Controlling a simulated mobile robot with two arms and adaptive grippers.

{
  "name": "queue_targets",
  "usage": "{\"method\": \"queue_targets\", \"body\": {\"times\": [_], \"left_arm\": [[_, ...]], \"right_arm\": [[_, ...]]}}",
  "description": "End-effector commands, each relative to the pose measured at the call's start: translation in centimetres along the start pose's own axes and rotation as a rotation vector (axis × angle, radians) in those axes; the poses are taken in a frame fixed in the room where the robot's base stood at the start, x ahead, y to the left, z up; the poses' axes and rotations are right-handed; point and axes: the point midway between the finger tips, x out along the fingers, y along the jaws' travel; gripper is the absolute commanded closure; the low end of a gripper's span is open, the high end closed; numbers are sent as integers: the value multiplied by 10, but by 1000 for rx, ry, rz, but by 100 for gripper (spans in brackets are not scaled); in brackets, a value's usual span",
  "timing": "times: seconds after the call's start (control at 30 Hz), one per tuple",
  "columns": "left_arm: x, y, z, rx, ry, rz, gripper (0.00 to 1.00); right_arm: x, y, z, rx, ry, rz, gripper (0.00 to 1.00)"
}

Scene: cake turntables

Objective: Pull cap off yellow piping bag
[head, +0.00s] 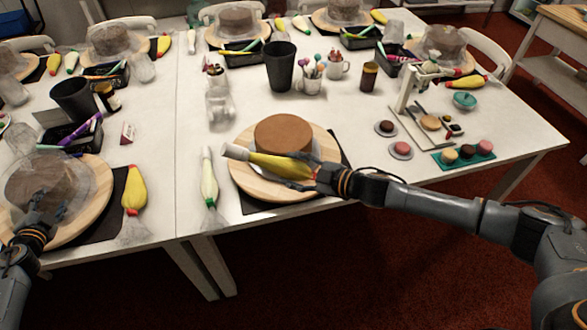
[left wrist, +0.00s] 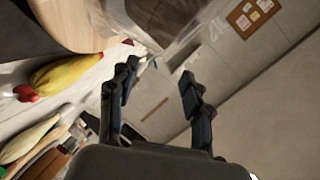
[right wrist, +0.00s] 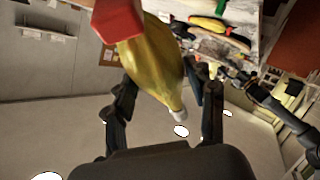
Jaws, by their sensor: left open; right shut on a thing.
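The yellow piping bag (head: 280,165) is held by my right gripper (head: 308,178) over the front of the middle cake turntable. Its pale end points left, and a red part shows by the gripper. In the right wrist view the bag's yellow body (right wrist: 155,60) lies between the fingers, with a red end piece (right wrist: 118,18) at the top and a small white tip (right wrist: 180,112) at the other end. Which finger surfaces touch it is hard to tell. My left gripper (head: 42,208) is open and empty by the left cake; its fingers (left wrist: 160,90) show apart in the left wrist view.
The middle turntable (head: 245,180) bears a brown cake (head: 283,136). A pale green piping bag (head: 209,180) lies left of it. Another yellow bag (head: 134,190) with a red cap lies by the left turntable. A black cup (head: 280,68) stands behind.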

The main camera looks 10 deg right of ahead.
Motion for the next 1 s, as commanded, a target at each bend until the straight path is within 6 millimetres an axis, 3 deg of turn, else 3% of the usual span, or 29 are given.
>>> {"method": "queue_targets", "body": {"times": [0.03, 0.27, 0.47, 0.6, 0.8, 1.0], "left_arm": [[5, -2, -27, 54, 69, 9, 51], [7, -2, -142, 335, 383, 36, 51], [-14, 4, -240, 615, 679, 16, 51], [-41, 12, -304, 836, 902, -28, 51], [-94, 27, -378, 1169, 1230, -135, 51], [-140, 42, -414, 1427, 1484, -248, 51]], "right_arm": [[0, 1, -1, -1, 2, 1, 60], [0, 1, -1, 0, 2, 1, 60], [0, 1, -1, -1, 2, 1, 60], [0, 1, -1, -1, 2, 1, 60], [0, 1, -1, -1, 2, 1, 60], [0, 1, -1, -1, 2, 1, 60]]}}
